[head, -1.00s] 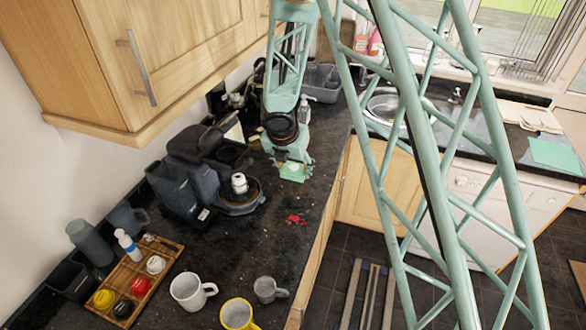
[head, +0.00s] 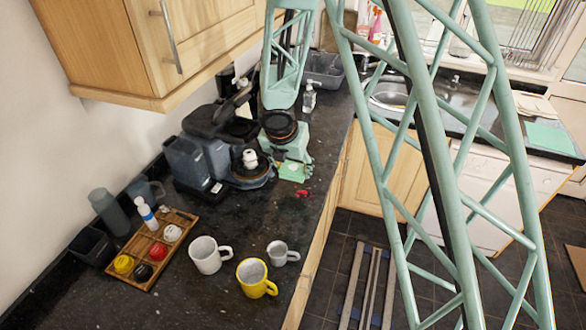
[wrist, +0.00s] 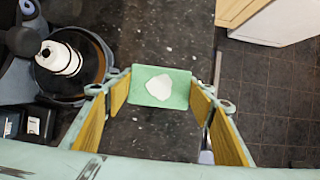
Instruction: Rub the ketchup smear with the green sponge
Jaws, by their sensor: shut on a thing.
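The green sponge (head: 291,173) is held between the fingers of my gripper (head: 294,165), low over the dark counter. In the wrist view the sponge (wrist: 178,98) shows between the two yellow-padded fingers, with a whitish patch on its face. The red ketchup smear (head: 304,192) lies on the counter just in front of the sponge and slightly to its right in the head view. A little bare counter seems to show between them; I cannot tell whether the sponge touches the surface. The smear is not visible in the wrist view.
A dark coffee machine (head: 215,145) with a white item (head: 250,159) stands close to the left of my gripper. A white mug (head: 207,255), yellow mug (head: 254,277), grey mug (head: 280,253) and wooden tray (head: 150,250) stand nearer. The counter's front edge is close on the right.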

